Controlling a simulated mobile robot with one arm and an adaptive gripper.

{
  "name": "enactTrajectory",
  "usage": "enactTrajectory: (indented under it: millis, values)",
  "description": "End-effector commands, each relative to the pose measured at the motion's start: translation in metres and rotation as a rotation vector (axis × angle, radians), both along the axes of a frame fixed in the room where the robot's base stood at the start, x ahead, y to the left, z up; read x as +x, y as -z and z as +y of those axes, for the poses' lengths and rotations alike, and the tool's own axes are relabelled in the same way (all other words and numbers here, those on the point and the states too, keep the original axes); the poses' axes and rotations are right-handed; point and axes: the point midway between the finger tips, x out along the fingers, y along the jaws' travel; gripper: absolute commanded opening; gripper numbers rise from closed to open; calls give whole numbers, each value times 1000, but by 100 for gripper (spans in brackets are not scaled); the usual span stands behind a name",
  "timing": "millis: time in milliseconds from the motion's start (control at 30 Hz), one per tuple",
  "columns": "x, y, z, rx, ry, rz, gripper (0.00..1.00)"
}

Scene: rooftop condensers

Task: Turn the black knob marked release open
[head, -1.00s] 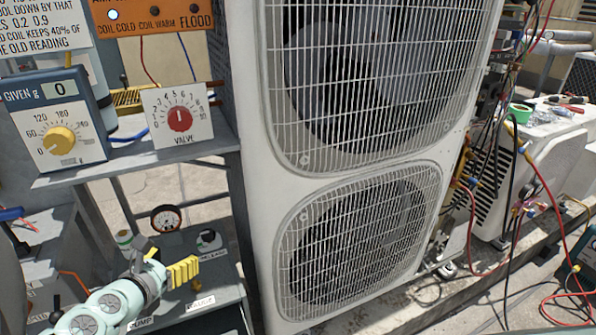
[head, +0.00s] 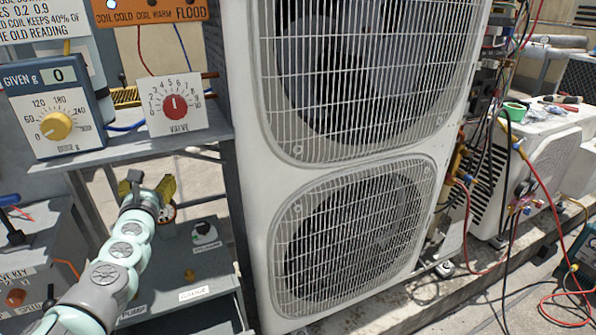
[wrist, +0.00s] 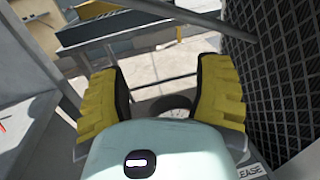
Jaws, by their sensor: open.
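The black knob (head: 204,229) sits on the lower grey shelf, with a white label (head: 210,246) in front of it that is too small to read fully in the head view. My gripper (head: 147,184) is left of the knob and higher in the picture, apart from it. In the wrist view, the yellow fingers of my gripper (wrist: 160,88) are spread with nothing between them. A label ending in "LEASE" (wrist: 246,169) shows at the lower right of the wrist view. The knob itself is not visible there.
A round gauge is partly hidden behind my gripper. The upper shelf (head: 140,147) carries a box with a yellow dial (head: 56,126) and a red valve knob (head: 175,106). A tall white condenser (head: 255,210) stands right of the shelves. A gauge label (head: 194,293) is on the lower shelf.

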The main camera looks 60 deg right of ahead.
Motion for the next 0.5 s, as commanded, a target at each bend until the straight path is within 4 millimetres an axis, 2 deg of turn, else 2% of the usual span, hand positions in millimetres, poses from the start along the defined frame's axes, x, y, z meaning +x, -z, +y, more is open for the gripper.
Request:
enactTrajectory:
  millis: [33, 200, 500]
  values:
    - [2, 0, -8, -18, -21, 0, 65]
    - [11, -4, -17, -49, -96, 4, 65]
    - [14, -4, -19, -58, -130, 7, 65]
